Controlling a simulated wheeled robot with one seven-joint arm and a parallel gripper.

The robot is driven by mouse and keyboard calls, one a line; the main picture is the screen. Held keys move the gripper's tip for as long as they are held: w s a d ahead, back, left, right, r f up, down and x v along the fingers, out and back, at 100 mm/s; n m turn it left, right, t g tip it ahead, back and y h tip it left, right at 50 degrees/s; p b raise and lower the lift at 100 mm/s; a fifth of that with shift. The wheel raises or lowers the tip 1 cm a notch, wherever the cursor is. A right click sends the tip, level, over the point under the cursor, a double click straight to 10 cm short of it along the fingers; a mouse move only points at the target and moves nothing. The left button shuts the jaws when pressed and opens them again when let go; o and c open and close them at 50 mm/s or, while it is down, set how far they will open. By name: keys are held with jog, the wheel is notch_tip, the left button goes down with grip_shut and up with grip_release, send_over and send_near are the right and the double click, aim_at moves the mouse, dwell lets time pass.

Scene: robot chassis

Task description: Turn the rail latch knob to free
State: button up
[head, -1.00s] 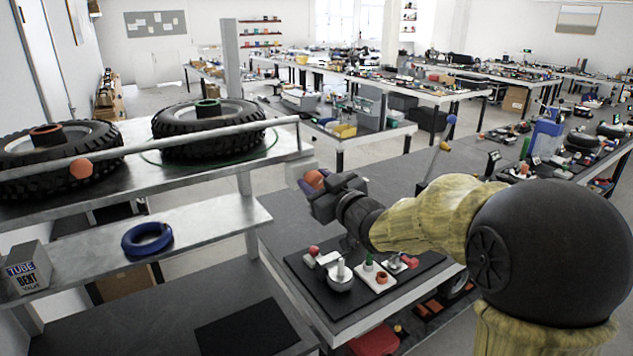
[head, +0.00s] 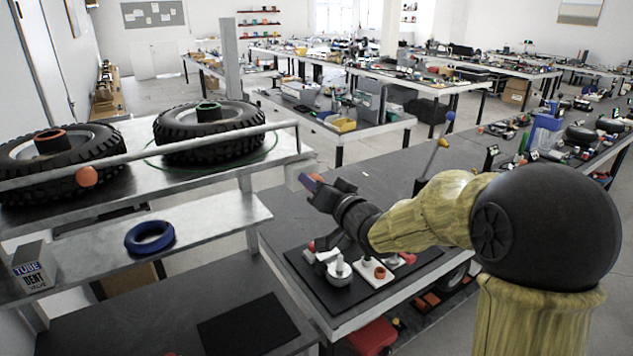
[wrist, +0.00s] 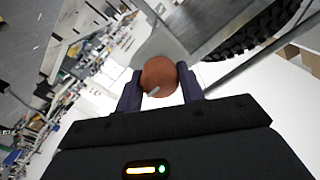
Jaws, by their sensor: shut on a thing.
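The rail latch knob (wrist: 158,76) is a round orange-brown knob with a short pale mark on its lower edge. In the wrist view it sits between the two dark purple fingers of my gripper (wrist: 160,88), which are shut on it from both sides. In the head view my gripper (head: 311,182) is at the right end of the metal rail (head: 215,142), beside a pale grey block (head: 298,173). There the gripper hides most of the knob.
Two tyres (head: 208,124) lie on the top shelf. A blue ring (head: 149,238) is on the lower shelf. A black mat (head: 410,273) with small parts lies on the bench below my arm.

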jog(key=shift+f, duration=0.15)
dwell(0.3)
jog(key=o, duration=1)
jog(key=shift+s+d, duration=0.1)
jog(key=b+v, duration=0.3)
jog(key=v, duration=1.4)
jog(key=shift+s+d+b, duration=0.1)
jog(key=shift+b, duration=0.3)
